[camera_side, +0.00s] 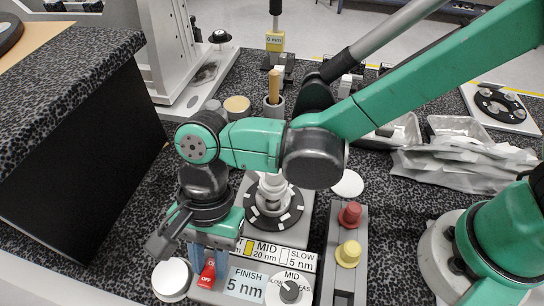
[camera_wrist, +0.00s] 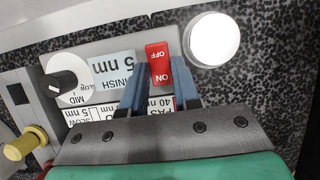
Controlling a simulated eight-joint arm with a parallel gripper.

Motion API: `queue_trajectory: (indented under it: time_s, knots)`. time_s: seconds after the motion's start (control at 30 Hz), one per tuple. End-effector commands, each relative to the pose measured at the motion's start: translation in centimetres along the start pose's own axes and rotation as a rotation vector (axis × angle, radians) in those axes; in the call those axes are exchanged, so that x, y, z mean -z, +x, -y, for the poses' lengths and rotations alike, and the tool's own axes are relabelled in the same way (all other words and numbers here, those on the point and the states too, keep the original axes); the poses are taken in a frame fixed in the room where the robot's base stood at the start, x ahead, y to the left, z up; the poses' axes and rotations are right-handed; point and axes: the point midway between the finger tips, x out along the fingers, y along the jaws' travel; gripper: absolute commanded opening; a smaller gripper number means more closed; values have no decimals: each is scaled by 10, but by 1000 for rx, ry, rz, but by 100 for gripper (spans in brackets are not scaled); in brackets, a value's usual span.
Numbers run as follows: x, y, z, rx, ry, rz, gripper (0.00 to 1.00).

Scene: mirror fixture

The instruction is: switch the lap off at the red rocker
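The red rocker (camera_side: 208,272) stands on the grey control panel at the front of the lap base. It also shows in the wrist view (camera_wrist: 158,63), with OFF at its upper end and ON at its lower end. I cannot tell which end is pressed in. My gripper (camera_side: 207,260) is above the panel, pointing down. In the wrist view my gripper (camera_wrist: 160,82) is open, its two blue fingers on either side of the rocker. I cannot tell whether they touch it. The lap's dark disc (camera_side: 261,222) is behind the panel, partly hidden by my arm.
A mode dial (camera_side: 289,291) is right of the FINISH 5 nm label. A red knob (camera_side: 350,213) and a yellow knob (camera_side: 348,252) stand on a grey block further right. A white round pad (camera_side: 171,277) lies left of the panel. A black box (camera_side: 80,150) rises at left.

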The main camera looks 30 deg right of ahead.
Motion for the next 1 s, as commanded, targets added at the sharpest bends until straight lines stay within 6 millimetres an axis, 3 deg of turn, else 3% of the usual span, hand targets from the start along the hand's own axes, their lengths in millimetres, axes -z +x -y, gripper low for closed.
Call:
queue_trajectory:
  time_s: [0.17,0.53,0.87,0.9,1.0]
  knots:
    - [-1,0,0,-3,-1,-20,0]
    - [-11,3,0,-3,-5,-365,0]
    - [-11,2,0,-1,0,-398,0]
    - [-11,2,0,-1,0,-397,29]
    - [-11,2,0,-1,0,-397,57]
